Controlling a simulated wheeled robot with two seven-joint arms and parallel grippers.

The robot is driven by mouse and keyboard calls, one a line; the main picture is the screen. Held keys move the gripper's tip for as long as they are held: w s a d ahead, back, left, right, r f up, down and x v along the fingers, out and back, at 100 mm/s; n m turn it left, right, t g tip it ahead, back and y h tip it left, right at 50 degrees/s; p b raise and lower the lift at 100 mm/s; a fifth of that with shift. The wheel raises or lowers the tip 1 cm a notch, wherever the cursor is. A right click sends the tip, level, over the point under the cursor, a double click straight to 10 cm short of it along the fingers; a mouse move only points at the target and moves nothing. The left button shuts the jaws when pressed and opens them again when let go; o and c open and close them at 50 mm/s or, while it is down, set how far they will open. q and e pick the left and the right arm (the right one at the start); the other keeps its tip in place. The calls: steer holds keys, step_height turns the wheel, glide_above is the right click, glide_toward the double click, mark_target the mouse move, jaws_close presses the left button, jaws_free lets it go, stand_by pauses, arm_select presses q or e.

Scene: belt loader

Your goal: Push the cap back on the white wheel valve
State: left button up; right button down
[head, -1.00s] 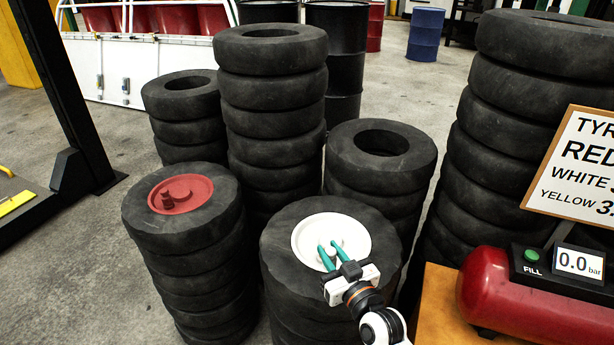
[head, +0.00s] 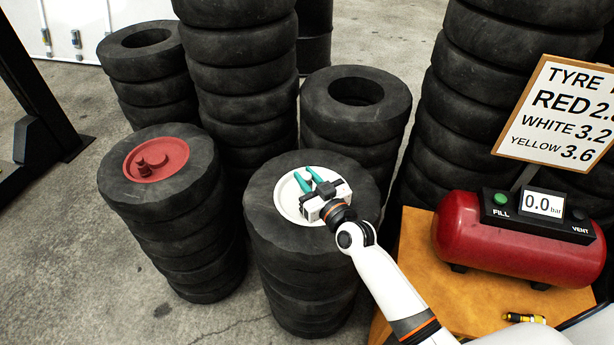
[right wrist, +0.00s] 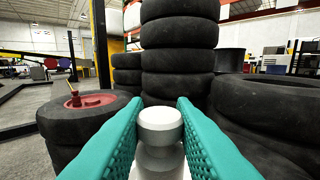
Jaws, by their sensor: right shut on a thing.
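The white wheel (head: 288,207) lies flat in the top tyre of the middle front stack. My right gripper (head: 304,181), with green fingers, is low over this wheel. In the right wrist view its fingers (right wrist: 160,112) are on both sides of a pale, round-topped cap (right wrist: 161,124), shut on it. Below the cap is a narrower neck and a wider white part (right wrist: 160,165). I cannot tell whether the cap is fully seated on the valve. In the head view the fingers and gripper body hide the cap. My left gripper is not in view.
A red wheel (head: 157,159) tops the stack to the left. Tall tyre stacks (head: 240,75) stand behind. At right, an orange bench (head: 418,238) holds a red compressor (head: 470,235) reading 0.0 bar and a yellow-black item (head: 524,318). A pressure sign (head: 560,118) stands behind.

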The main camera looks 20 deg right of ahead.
mark_target(333, 244)
steer(key=shift+f+b, duration=1.95)
steer(key=shift+f, duration=0.75)
steer(key=shift+f+b, duration=1.3)
steer(key=shift+f, duration=0.35)
steer(key=shift+s+f, duration=0.1)
steer(key=shift+f, duration=0.15)
steer(key=c, duration=1.1)
jaws_free()
steer(key=v, duration=1.2)
